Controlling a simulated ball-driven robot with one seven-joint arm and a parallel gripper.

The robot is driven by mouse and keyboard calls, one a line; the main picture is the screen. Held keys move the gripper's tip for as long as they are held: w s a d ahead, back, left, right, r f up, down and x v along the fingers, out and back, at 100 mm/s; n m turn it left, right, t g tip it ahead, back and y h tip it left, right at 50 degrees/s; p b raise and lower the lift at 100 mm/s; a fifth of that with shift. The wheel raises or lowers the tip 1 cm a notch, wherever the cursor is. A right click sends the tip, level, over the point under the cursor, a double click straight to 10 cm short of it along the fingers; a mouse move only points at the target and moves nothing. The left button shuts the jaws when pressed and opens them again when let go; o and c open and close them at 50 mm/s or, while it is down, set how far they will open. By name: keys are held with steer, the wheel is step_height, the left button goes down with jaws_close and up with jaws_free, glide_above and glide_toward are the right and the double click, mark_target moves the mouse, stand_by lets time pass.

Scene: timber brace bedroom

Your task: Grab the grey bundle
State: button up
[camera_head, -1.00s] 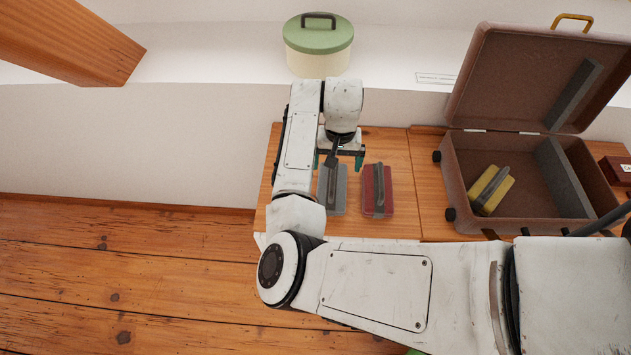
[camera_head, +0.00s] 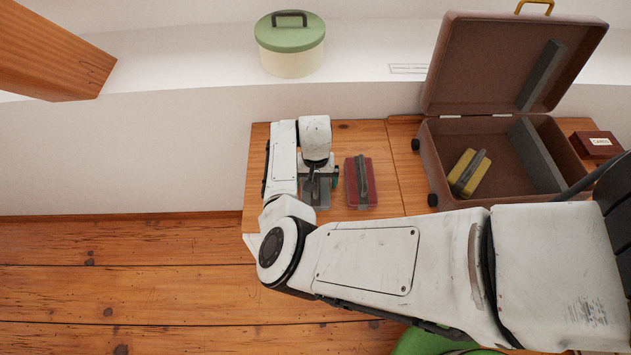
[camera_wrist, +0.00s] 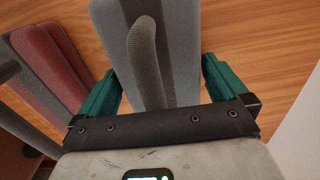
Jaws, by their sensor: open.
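The grey bundle (camera_head: 317,194) lies on the wooden table, partly hidden under my gripper in the head view. In the wrist view the grey bundle (camera_wrist: 178,50), with a raised grey strap along its top, lies between my two teal fingers. My gripper (camera_head: 320,176) is over it, pointing down; in the wrist view my gripper (camera_wrist: 160,85) is open, with one finger at each side of the bundle. I cannot tell whether the fingers touch it.
A red bundle (camera_head: 370,185) lies close to the right of the grey one. An open brown suitcase (camera_head: 440,185) holds a yellow bundle (camera_head: 463,176). A green-lidded tin (camera_head: 290,58) stands on the ledge behind. A small dark red box (camera_head: 590,150) sits far right.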

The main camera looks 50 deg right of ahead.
steer(key=shift+f, duration=0.15)
steer(key=c, duration=0.8)
steer(key=shift+c, duration=0.2)
